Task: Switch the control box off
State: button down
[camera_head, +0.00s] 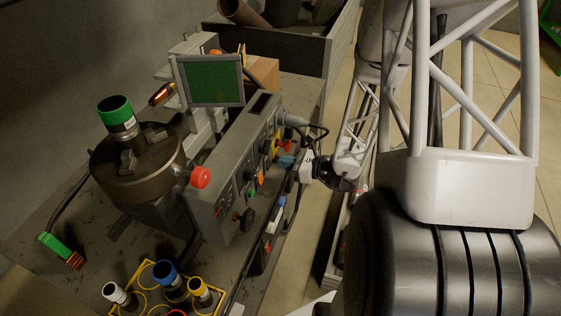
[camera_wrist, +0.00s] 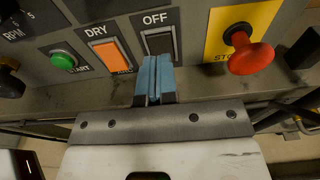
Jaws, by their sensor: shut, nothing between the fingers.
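The grey control box (camera_head: 243,165) stands on the bench, its panel facing my arm. In the wrist view, a dark rocker switch (camera_wrist: 160,42) under the label OFF sits in the panel, its lower part hidden by my fingers. My gripper (camera_wrist: 153,76) is shut and empty, its blue fingertips together just in front of and below that switch. I cannot tell whether they touch it. An orange rocker (camera_wrist: 112,54) labelled DRY is just to its left. In the head view, my gripper (camera_head: 286,161) is close to the panel's right side.
A red mushroom button (camera_wrist: 250,56) on a yellow plate juts out right of the OFF switch. A green START button (camera_wrist: 62,60) is at left. Cables (camera_head: 318,130) run beside the box. A round chuck (camera_head: 135,160) and a yellow rack (camera_head: 150,268) stand on the bench.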

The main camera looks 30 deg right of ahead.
jog(key=shift+f+v, duration=0.15)
jog(key=shift+v, duration=0.85)
jog(key=shift+f+v, duration=0.2)
jog(key=shift+v, duration=0.8)
jog(key=s+a+r+n+g+h, duration=0.1)
jog(key=s+a+r+n+g, duration=0.35)
jog(key=a+r+n, duration=0.25)
jog(key=s+a+r+n+g, duration=0.4)
jog(key=a+r+n+g, duration=0.2)
jog(key=r+n, duration=0.15)
jog(key=s+r+n+t+h, duration=0.1)
jog(key=s+r+n+h, duration=0.8)
jog(key=r+n, duration=0.3)
jog(key=shift+s+a+r+t+h, duration=0.4)
jog(key=shift+r+h, duration=0.2)
jog(key=shift+h, duration=0.2)
